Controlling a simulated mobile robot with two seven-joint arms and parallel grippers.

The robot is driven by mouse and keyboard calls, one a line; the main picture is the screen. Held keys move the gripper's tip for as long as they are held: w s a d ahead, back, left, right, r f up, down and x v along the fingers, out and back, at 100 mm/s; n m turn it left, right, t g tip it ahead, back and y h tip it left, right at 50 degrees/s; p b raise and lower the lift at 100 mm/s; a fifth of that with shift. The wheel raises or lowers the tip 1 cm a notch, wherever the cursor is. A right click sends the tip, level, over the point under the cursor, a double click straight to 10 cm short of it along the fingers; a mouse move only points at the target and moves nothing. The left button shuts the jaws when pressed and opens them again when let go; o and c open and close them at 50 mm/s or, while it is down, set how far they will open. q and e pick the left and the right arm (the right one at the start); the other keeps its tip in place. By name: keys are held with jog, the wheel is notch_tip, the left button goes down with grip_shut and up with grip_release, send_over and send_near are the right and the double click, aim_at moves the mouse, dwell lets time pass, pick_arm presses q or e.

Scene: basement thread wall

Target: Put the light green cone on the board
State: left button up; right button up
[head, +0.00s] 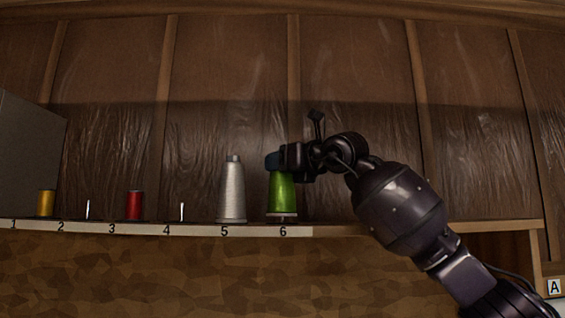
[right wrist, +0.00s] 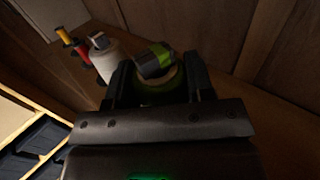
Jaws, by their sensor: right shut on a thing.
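The light green cone (head: 282,194) stands upright at place 6 on the shelf in the head view. My right gripper (head: 277,161) is at its top, coming from the right, and is shut on it. In the right wrist view the cone's top (right wrist: 154,62) shows between the two fingers of the right gripper (right wrist: 158,78); its lower part is hidden. The board is not clearly identifiable in these views. My left gripper is not in view.
A grey-white cone (head: 232,190) stands close by at place 5. A red spool (head: 134,206) is at 3 and a yellow spool (head: 46,203) at 1. Thin bare pins stand at 2 (head: 88,210) and 4 (head: 182,212). The shelf right of 6 is clear. A sign A (head: 554,287) is at lower right.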

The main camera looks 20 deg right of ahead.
jog(key=shift+f, duration=0.15)
jog(key=shift+b, duration=0.3)
dwell(0.6)
jog(key=shift+f, duration=0.25)
jog(key=o, duration=1.3)
jog(key=b+v, duration=0.3)
jog(key=v, duration=0.8)
jog(key=shift+b, duration=0.3)
